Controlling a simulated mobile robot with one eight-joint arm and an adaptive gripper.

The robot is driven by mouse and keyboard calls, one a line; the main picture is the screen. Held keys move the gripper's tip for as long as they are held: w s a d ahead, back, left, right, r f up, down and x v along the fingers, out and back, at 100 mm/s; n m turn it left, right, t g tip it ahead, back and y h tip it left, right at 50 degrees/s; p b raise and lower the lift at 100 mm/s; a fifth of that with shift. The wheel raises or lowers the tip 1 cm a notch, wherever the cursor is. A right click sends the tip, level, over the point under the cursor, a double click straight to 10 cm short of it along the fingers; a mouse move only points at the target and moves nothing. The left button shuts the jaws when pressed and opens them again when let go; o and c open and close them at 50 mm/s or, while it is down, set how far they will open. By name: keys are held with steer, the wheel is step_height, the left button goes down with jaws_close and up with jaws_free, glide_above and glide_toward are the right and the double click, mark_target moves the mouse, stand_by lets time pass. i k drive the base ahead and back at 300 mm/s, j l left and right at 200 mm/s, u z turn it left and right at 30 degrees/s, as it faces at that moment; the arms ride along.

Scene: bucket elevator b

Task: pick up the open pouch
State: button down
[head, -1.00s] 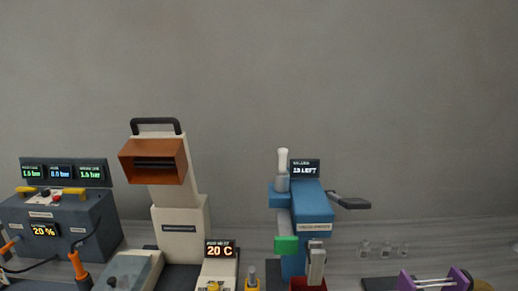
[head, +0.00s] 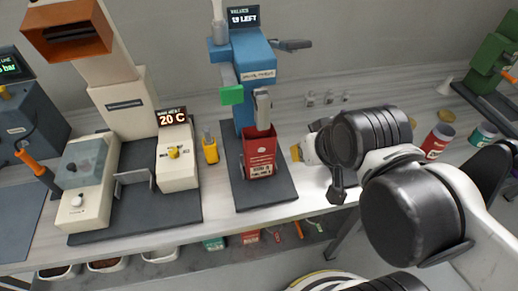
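A red pouch (head: 260,153) with a pale printed label stands upright on the dark base plate of the blue machine (head: 253,70), below its spout. Its top is at the grey nozzle, and I cannot clearly see into its mouth. My arm reaches in from the right. My gripper (head: 337,188) seems to be the dark part at the arm's near end, to the right of the pouch and apart from it. Its fingers are too small and too covered by the arm to tell whether they are open.
Left of the pouch stand a yellow holder (head: 210,148), a small heater box (head: 177,157) reading 20 C and a cream machine (head: 125,110). Small glass jars (head: 328,99) stand behind. A red can (head: 437,141) stands right of my arm. Bins and packets sit on a lower shelf.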

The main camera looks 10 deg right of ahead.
mark_target(260, 154)
steer(key=k+j+z, duration=0.1)
steer(key=z, duration=0.25)
steer(key=k+z, duration=0.45)
steer(key=z, duration=0.25)
